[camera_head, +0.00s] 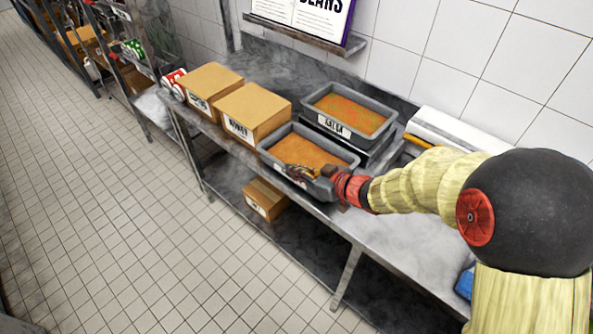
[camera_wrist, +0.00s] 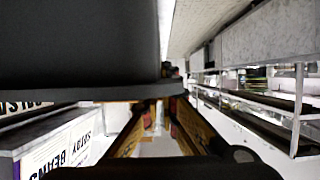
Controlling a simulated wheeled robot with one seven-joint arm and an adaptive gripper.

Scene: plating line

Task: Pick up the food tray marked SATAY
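Two grey food trays of orange food show in the head view. The front tray (camera_head: 345,157) sits at the counter's front edge, and its label is mostly hidden behind my gripper. The back tray (camera_head: 385,127) stands higher on a dark base; its label looks like SALSA, but is small. I cannot read SATAY on either tray. My gripper (camera_head: 300,172) is at the front tray's front wall. In the wrist view the fingers (camera_wrist: 155,130) are apart with a gap between them, and a large dark surface (camera_wrist: 80,45) is close above. I cannot tell whether they touch the tray.
Two cardboard boxes (camera_head: 252,110) stand left of the trays. Another box (camera_head: 266,197) is on the lower shelf. A wall shelf (camera_head: 300,35) with a sign is behind. A white item (camera_head: 455,130) lies right of the back tray. The tiled floor (camera_head: 120,220) in front is clear.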

